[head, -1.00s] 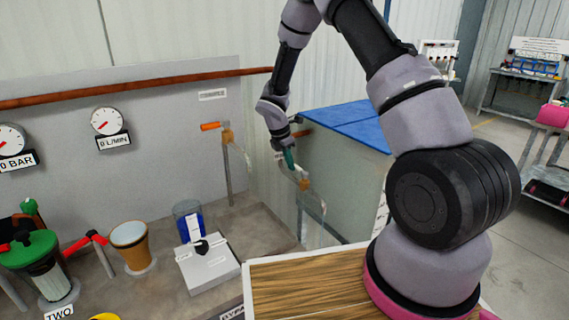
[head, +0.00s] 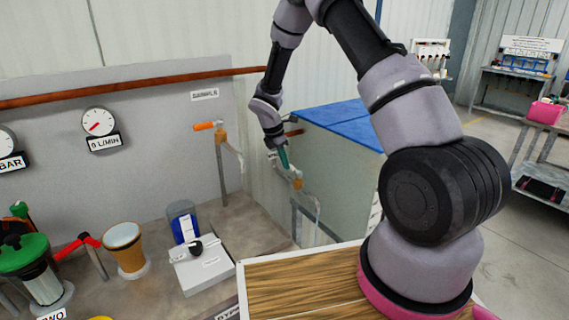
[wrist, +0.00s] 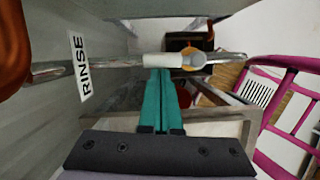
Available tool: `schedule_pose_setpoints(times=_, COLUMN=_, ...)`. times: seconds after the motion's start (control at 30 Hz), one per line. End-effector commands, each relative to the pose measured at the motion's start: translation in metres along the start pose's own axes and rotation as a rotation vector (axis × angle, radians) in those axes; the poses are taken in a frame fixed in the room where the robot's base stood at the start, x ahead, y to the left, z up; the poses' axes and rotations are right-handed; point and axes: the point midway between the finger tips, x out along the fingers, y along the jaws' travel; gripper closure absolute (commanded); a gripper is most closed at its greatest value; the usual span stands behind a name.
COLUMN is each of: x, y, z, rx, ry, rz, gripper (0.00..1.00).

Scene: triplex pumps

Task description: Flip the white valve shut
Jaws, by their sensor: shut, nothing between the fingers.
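The white valve handle (wrist: 166,60) shows in the wrist view as a short white lever. It lies in line with the metal pipe labelled RINSE and joins a brass valve body (wrist: 193,61) at its right end. In the head view the brass valve body (head: 297,184) is beside the blue-topped cabinet, with a bit of the white handle just above it. My gripper (head: 285,164) has teal fingers, shut and empty, pointing down at the handle. In the wrist view the fingertips (wrist: 160,73) are right at the handle's near edge; I cannot tell whether they touch.
The orange-handled sample valve (head: 206,126) stands to the left by the wall. A long brown pipe (head: 120,90) crosses the wall. The blue-topped cabinet (head: 345,122) is close to my gripper's right. A grey box with a black knob (head: 203,268) sits on the bench.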

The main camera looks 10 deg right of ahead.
Motion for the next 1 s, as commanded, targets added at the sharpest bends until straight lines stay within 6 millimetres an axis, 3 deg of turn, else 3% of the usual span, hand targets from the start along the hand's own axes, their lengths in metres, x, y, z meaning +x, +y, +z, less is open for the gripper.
schedule_pose_setpoints(times=0.47, x=0.003, y=0.005, z=0.01, rx=0.173, ry=-0.001, rz=-0.052, gripper=1.0)
schedule_pose_setpoints(times=1.0, x=0.012, y=0.008, z=0.037, rx=0.654, ry=-0.001, rz=-0.202, gripper=1.0)
